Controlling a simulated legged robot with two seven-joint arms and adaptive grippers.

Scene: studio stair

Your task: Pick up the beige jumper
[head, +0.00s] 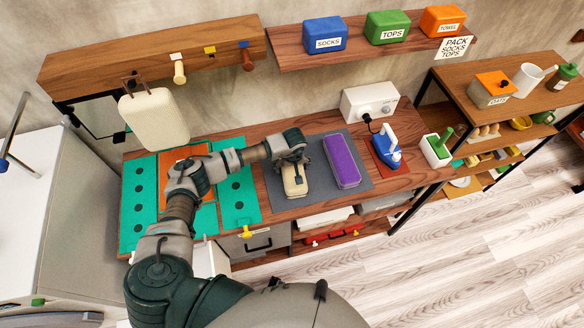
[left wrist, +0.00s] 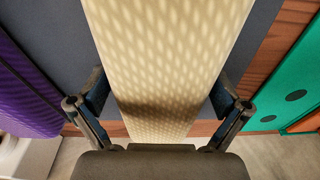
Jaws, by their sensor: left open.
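The beige jumper (head: 296,189) is a narrow folded bundle lying on a dark grey mat (head: 272,183) on the wooden bench. In the left wrist view the jumper (left wrist: 165,60) has a knitted texture and runs through the middle of the picture. My left gripper (head: 293,164) is above it, pointing down and hiding its far end. In the left wrist view the left gripper (left wrist: 160,98) is open, with one finger on each side of the jumper. A gap shows beside each finger, and I cannot tell whether they touch it. My right gripper is not in view.
A purple folded garment (head: 342,160) lies right of the jumper on the mat. A blue iron (head: 386,147) stands farther right. A green folding board (head: 238,197) lies to the left. A cream bag (head: 155,120) hangs behind. Labelled boxes (head: 387,27) line the shelf above.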

